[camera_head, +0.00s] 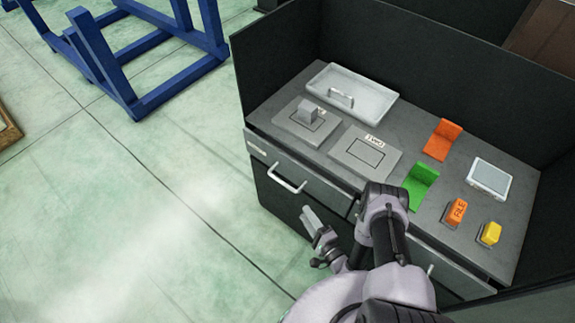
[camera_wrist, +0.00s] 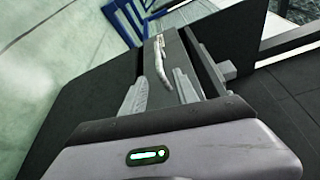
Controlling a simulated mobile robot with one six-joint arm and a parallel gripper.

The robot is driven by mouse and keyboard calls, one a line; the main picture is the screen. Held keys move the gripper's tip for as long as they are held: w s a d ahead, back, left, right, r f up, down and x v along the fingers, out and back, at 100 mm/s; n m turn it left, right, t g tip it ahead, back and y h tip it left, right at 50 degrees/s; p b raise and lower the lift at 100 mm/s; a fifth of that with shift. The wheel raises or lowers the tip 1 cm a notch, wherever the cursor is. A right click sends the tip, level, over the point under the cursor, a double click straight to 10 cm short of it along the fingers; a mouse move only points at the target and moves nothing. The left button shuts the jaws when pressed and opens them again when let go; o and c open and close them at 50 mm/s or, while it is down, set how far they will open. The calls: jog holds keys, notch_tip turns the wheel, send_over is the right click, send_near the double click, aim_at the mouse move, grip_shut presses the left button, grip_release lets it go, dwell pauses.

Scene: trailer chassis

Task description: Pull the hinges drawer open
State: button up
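The left drawer (camera_head: 322,183) is a grey front under the bench top, with a pale bar handle (camera_head: 287,180) and a small label too small to read. I cannot tell for certain whether it stands slightly out. A second drawer (camera_head: 452,262) sits to its right, partly hidden by my arm. My gripper (camera_head: 312,222) is low in front of the left drawer, below and right of its handle, apparently apart from it. In the wrist view my gripper (camera_wrist: 161,92) has its two fingers apart, with the handle (camera_wrist: 160,60) showing beyond and between them.
The bench top (camera_head: 395,185) carries a white tray (camera_head: 345,95), grey plates, orange and green brackets, and small orange and yellow blocks. Dark panels (camera_head: 440,75) wall its back and right. A blue frame (camera_head: 130,60) stands at upper left. The floor (camera_head: 150,215) left of the bench is clear.

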aim_at(283, 183)
jog(key=b+x, duration=0.3)
jog(key=x, duration=0.2)
jog(key=b+x, duration=0.4)
jog(key=x, duration=0.1)
jog(key=b+x, duration=0.4)
jog(key=x, duration=0.2)
jog(key=shift+s+a+f, duration=0.1)
jog(key=shift+a+f, duration=0.05)
jog(key=shift+f, duration=0.2)
jog(key=shift+w+a+r+b, duration=0.1)
jog(key=shift+w+a+b, duration=0.1)
jog(key=shift+w+b, duration=0.15)
grip_shut()
